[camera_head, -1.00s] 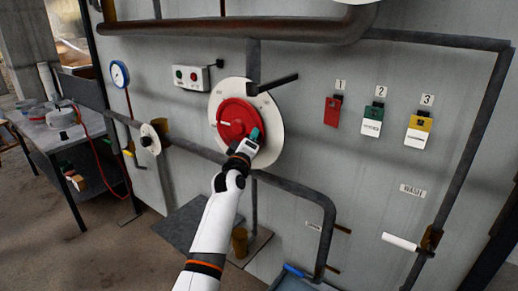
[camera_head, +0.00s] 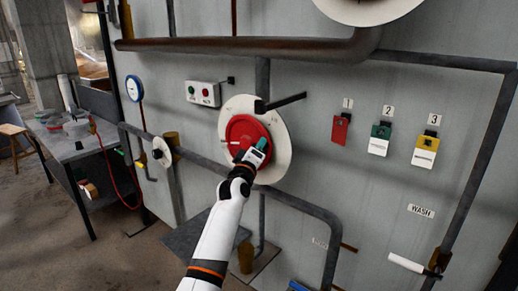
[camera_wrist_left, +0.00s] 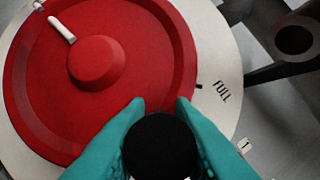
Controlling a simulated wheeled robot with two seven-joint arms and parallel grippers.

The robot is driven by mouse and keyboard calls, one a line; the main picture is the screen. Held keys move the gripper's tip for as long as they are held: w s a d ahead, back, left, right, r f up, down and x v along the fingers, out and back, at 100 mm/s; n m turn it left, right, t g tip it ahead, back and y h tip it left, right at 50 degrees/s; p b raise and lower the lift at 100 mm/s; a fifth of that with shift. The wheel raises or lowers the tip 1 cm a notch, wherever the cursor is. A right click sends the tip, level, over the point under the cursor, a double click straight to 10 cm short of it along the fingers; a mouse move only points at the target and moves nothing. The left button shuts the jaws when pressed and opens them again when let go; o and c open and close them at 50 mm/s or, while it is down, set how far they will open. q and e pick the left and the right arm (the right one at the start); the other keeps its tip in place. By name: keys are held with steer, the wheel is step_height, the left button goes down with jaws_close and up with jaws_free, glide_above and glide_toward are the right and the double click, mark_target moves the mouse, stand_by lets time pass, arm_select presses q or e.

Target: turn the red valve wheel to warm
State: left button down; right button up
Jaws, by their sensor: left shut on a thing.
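The red valve wheel (camera_head: 241,128) sits on a round white plate (camera_head: 274,120) on the grey wall. A short white pointer (camera_head: 234,142) shows at its left side. In the left wrist view the red wheel (camera_wrist_left: 130,50) fills the upper left, with the white pointer (camera_wrist_left: 62,29) up and left of its hub, and the word FULL is on the plate (camera_wrist_left: 222,60) to the right. My left gripper (camera_head: 256,152), with teal fingers, is at the wheel's lower right rim. Its fingers (camera_wrist_left: 159,105) are shut around a round black knob (camera_wrist_left: 160,148). My right gripper is out of view.
A dark pipe (camera_head: 300,201) runs below the wheel, and a dark bar (camera_head: 288,101) juts out at its upper right. A small box with buttons (camera_head: 204,93) is at upper left. Red, green and yellow tags (camera_head: 425,149) hang at right. A cluttered table (camera_head: 88,148) stands at left.

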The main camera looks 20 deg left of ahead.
arm_select(q)
steer(key=c, duration=1.3)
jaws_free()
steer(key=shift+r, duration=0.2)
steer(key=shift+o, duration=0.2)
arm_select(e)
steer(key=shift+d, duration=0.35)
arm_select(q)
steer(key=shift+f, duration=0.1)
steer(key=shift+s+f, duration=0.1)
steer(key=shift+s+f, duration=0.1)
steer(key=shift+s, duration=0.1)
steer(key=b+v, duration=0.3)
steer(key=v, duration=0.8)
steer(key=shift+s, duration=0.2)
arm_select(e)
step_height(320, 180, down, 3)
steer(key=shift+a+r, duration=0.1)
